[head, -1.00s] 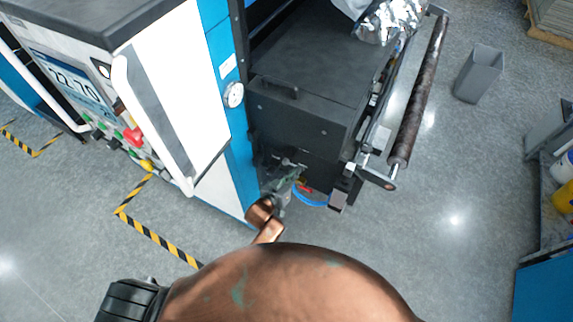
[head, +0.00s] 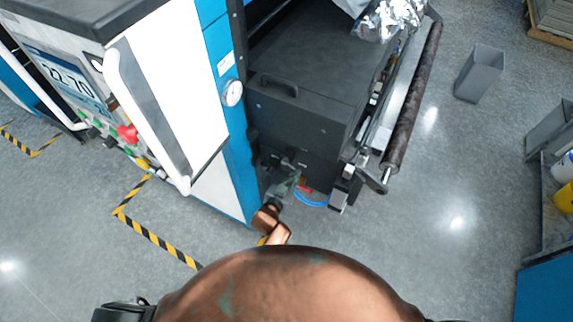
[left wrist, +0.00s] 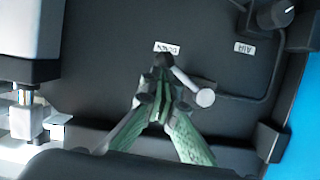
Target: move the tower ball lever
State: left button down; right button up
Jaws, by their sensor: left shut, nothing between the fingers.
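My left gripper (left wrist: 160,72) has green fingers. In the head view my left gripper (head: 292,178) is small at the dark housing's lower front; the lever cannot be made out there. My right gripper is not in view.
A knob (left wrist: 277,14) and a second label (left wrist: 245,48) are on the panel. The dark housing (head: 300,125) stands beside the blue-white machine column. A long roller (head: 413,100) projects to its right. A grey bin (head: 479,74) stands on open floor.

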pick_arm(q)
jog(key=shift+r, duration=0.1)
dwell(0.4)
jog(key=d+r+p+v, duration=0.1)
jog(key=r+p+v, duration=0.1)
jog(key=v, duration=1)
jog(key=shift+s+a+r+p, duration=0.15)
jog(key=shift+r+p, duration=0.25)
jog(key=shift+p, duration=0.25)
